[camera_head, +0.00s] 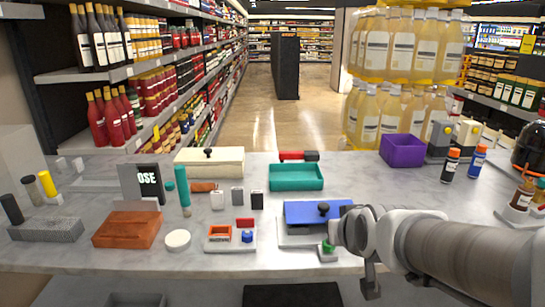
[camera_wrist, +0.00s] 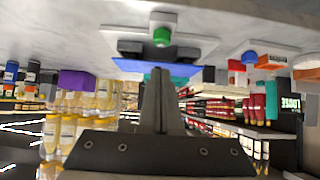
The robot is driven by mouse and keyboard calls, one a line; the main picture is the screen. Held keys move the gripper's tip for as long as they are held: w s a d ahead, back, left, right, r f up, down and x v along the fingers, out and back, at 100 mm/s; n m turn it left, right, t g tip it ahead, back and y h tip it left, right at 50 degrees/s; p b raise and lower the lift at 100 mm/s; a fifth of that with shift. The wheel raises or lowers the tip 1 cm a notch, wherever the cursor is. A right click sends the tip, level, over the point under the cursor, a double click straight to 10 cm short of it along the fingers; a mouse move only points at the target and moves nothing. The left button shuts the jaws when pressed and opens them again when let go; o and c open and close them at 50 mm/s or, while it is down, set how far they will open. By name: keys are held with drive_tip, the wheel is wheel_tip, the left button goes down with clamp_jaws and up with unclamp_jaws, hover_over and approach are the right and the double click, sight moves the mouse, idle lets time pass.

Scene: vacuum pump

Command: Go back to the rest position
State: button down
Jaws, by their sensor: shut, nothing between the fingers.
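My gripper (camera_wrist: 158,75) shows in the wrist view with its two fingers together and nothing between them. Its tips overlap the view of the blue plate (camera_wrist: 150,66); whether they touch it I cannot tell. In the head view my arm reaches in from the right, above the counter's front edge, and its end is beside the blue-topped grey box (camera_head: 300,213) with a black knob.
The counter (camera_head: 350,175) holds a teal tray (camera_head: 296,177), a cream box (camera_head: 209,161), a purple bin (camera_head: 402,150), a brown block (camera_head: 127,229) and a small orange-framed part (camera_head: 219,233). Bottles (camera_head: 448,165) stand at the right. Shelves and stacked jugs lie beyond.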

drive_tip(key=s+r+g+p, duration=0.1)
drive_tip(key=s+r+g, duration=0.25)
drive_tip(key=s, duration=1.25)
wheel_tip(320, 180, up, 16)
drive_tip(key=p, duration=1.7)
drive_tip(key=shift+g, duration=0.45)
drive_tip(key=shift+r, duration=0.1)
